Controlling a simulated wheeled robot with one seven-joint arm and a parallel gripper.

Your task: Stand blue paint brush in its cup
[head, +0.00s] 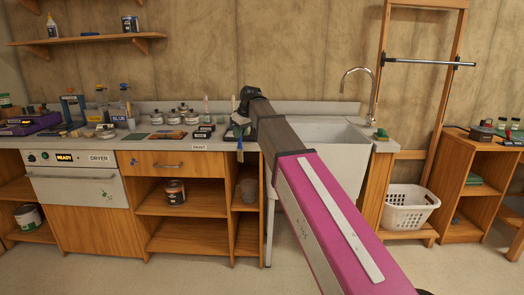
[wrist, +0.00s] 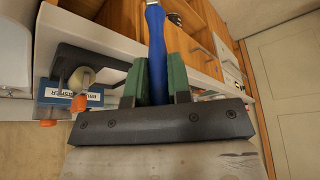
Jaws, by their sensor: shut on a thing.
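My gripper (head: 240,133) hangs at the counter's front edge, left of the sink. It also shows in the wrist view (wrist: 158,80), with its green fingers shut on the blue paint brush (wrist: 156,50). The brush's blue handle runs between the fingers and a metal part shows at its far end. In the head view the brush is small, partly hidden. On the counter at left, a label reading BLUE (head: 119,118) stands in front of upright clear containers (head: 102,97); I cannot tell which one is the brush's cup.
Several small jars (head: 183,115) and paint tins stand on the counter between the BLUE label and my gripper. A PAINT label (head: 199,147) is on the front edge. The sink (head: 315,132) and tap (head: 358,85) are to the right. The floor in front is clear.

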